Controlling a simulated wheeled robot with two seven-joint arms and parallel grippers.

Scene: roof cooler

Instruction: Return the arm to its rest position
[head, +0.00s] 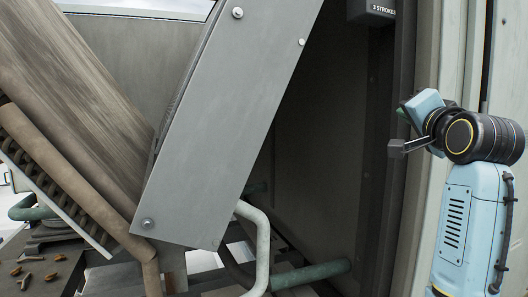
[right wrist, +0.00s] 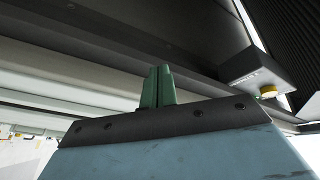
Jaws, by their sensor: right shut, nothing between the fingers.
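My right arm stands at the right of the head view, its light-blue forearm upright and its wrist bent to the left. My right gripper (head: 402,112) is small there, beside the grey wall edge and apart from the tilted panel. In the right wrist view its two green fingers (right wrist: 157,87) are together, with nothing between them. The blue gripper body with its dark bolted edge fills the lower part of that view. My left gripper is in neither view.
A tilted grey panel (head: 235,105) with bolts stands mid-view before a dark open cavity (head: 325,130). Pale and green pipes (head: 311,273) run below. A dark box (head: 371,12) marked "3 STROKES" hangs above. A box with a yellow button (right wrist: 258,75) shows in the wrist view.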

